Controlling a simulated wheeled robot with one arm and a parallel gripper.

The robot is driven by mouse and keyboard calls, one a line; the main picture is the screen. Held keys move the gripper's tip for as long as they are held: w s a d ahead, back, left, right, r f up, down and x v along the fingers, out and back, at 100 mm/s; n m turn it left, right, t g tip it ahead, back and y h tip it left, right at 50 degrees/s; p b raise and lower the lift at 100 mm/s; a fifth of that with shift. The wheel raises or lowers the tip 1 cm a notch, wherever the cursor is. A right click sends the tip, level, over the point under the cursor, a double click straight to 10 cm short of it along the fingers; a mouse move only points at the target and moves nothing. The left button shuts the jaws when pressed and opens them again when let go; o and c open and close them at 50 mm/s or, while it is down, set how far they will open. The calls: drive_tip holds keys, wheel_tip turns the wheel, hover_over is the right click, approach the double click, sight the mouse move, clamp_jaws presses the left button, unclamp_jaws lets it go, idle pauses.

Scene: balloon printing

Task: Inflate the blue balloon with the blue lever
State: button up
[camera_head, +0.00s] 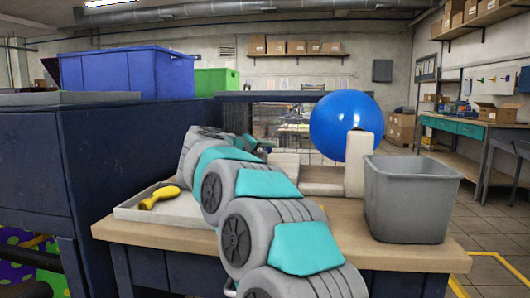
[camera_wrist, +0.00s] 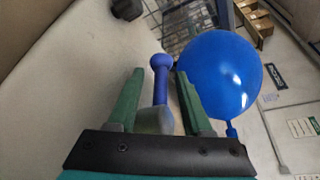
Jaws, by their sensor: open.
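The blue balloon (camera_head: 342,125) is round and swollen, beside an upright beige post on the workbench. It also shows in the wrist view (camera_wrist: 222,70), right of my fingers. The blue lever (camera_wrist: 161,76), with a round knob at its end, lies between my two green fingers in the wrist view. My gripper (camera_wrist: 160,92) is open around the lever, with visible gaps on both sides. In the head view my arm hides the lever and most of my gripper (camera_head: 252,143).
A grey bin (camera_head: 408,205) stands at the bench's right end. A white tray (camera_head: 183,208) with a yellow object (camera_head: 160,195) lies at the left. Blue (camera_head: 125,72) and green (camera_head: 216,82) crates stand behind. The floor at right has free room.

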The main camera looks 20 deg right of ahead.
drive_tip(key=shift+w+d, duration=0.1)
drive_tip(key=shift+d, duration=0.1)
clamp_jaws()
idle(0.3)
idle(1.1)
